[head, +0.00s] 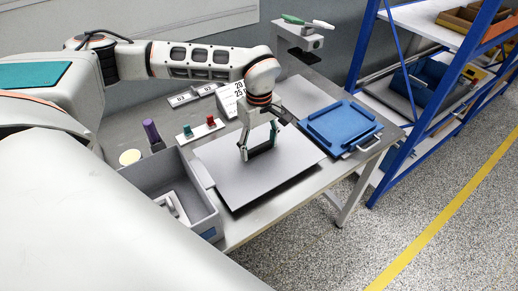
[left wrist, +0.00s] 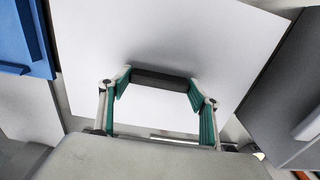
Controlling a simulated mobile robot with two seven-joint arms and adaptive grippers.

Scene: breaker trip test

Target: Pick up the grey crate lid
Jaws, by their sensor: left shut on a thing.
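The grey crate lid (head: 285,165) is a flat, light grey panel with a dark bar handle (left wrist: 162,82) across its middle. In the head view it is over the workbench, with a dark strip under its front edge; I cannot tell for sure how far it is off the bench. My left gripper (head: 259,150) points down at the lid's middle and is shut on the handle. In the left wrist view its two green-padded fingers (left wrist: 160,86) are at the two ends of the handle. My right gripper is not in view.
An open grey crate (head: 205,226) with a white item inside stands left of the lid. A blue tray (head: 343,128) is to the right. Red and green buttons (head: 210,121), a purple-topped item (head: 151,131) and a calendar-like card (head: 231,100) are behind. A blue shelf rack (head: 424,118) stands right.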

